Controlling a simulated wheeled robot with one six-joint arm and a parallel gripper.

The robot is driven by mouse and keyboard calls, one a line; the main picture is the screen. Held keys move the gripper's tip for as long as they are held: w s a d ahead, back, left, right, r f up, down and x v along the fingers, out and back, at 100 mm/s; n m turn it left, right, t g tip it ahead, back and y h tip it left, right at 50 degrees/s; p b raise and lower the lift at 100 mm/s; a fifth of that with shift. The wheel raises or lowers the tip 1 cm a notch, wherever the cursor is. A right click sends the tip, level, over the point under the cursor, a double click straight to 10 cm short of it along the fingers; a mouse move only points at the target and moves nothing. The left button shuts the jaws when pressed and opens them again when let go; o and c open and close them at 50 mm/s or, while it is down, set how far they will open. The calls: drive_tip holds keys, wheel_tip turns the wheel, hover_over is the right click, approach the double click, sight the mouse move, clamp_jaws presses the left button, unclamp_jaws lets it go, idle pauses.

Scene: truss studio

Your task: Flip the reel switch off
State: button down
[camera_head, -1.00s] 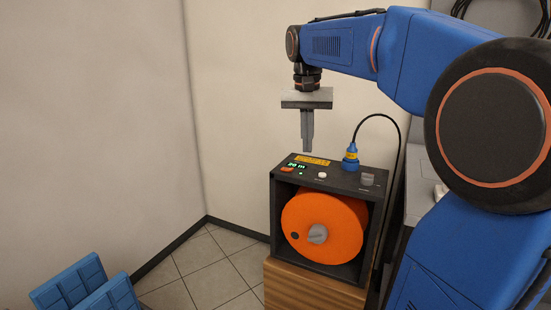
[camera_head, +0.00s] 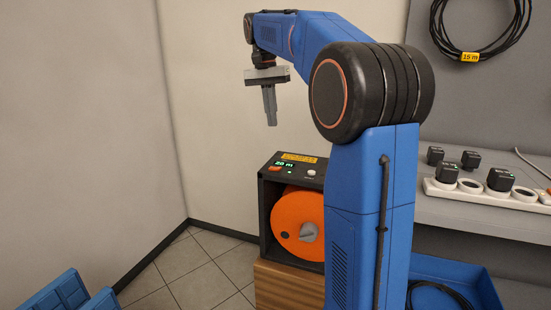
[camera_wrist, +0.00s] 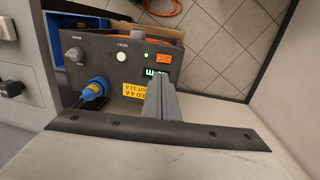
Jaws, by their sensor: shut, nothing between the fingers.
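The reel unit is a dark box (camera_head: 264,215) with an orange drum (camera_head: 297,216) and a grey drum knob (camera_head: 309,232). On its top panel, an orange-red switch (camera_head: 275,169) sits by a lit green "20 m" display (camera_head: 284,163). The switch (camera_wrist: 164,58) and a lit green lamp (camera_wrist: 145,55) also show in the wrist view. My gripper (camera_head: 271,122) is shut and empty, pointing down above the panel, apart from it. In the wrist view, my fingers (camera_wrist: 161,80) overlap part of the display. Whether the switch is tilted on or off is too small to tell.
The panel also carries a white button (camera_wrist: 122,56), a grey knob (camera_wrist: 75,54), a blue plug (camera_wrist: 97,90) and a yellow label (camera_wrist: 133,90). The box stands on a wooden block (camera_head: 285,285). A shelf with a power strip (camera_head: 480,192) is at right. Blue crates (camera_head: 55,298) stand lower left.

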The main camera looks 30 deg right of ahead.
sight(278, 168)
drive_tip(key=shift+f, duration=0.1)
drive_tip(key=f, duration=0.4)
drive_tip(key=s+f, duration=0.1)
drive_tip(key=f, duration=0.4)
drive_tip(key=d+f, duration=0.1)
drive_tip(key=f, duration=0.3)
drive_tip(key=shift+s+f, duration=0.2)
drive_tip(key=shift+f, duration=0.2)
